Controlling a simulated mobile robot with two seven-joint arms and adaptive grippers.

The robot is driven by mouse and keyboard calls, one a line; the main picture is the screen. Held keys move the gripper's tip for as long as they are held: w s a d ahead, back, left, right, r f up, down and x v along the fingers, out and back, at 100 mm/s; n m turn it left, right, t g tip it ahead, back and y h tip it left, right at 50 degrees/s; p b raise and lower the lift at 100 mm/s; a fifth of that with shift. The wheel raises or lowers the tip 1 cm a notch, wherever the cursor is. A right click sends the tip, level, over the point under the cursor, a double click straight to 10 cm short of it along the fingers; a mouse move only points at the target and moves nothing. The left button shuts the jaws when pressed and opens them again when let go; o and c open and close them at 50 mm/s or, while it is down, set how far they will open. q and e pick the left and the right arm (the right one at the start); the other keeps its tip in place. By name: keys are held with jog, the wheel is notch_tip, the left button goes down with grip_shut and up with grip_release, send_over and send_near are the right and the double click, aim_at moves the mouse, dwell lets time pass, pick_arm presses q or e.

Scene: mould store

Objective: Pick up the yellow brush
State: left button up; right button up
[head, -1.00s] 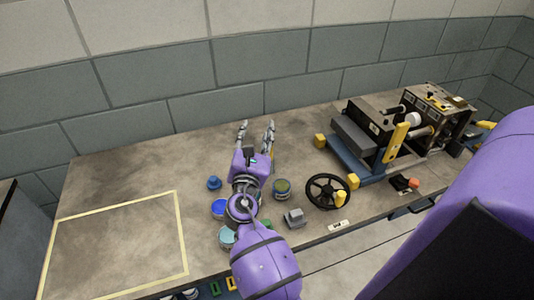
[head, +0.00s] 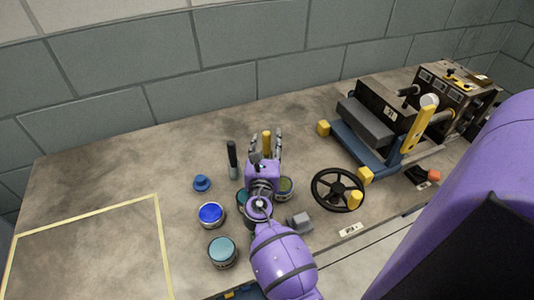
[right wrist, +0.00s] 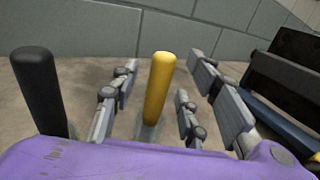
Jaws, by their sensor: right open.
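The yellow brush (head: 267,141) stands upright on the worktop, and only its yellow handle shows clearly. In the right wrist view the yellow brush (right wrist: 159,88) rises between the finger pairs with room on both sides. My right gripper (head: 267,150) is open, its fingers pointing towards the wall on either side of the handle. In the right wrist view I cannot see my right gripper (right wrist: 158,105) touching the brush. The brush's lower end is hidden behind the gripper in the head view. My left gripper is out of view.
A black-handled brush (head: 232,156) stands close on the left. Several paint tins, including a blue one (head: 211,214) and a teal one (head: 222,251), stand near my right arm. A black handwheel (head: 338,189) and a machine (head: 380,125) are on the right. The taped area (head: 158,225) is empty.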

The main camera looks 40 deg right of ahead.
jog(key=shift+x, duration=0.85)
jog(key=shift+c, duration=0.5)
grip_shut()
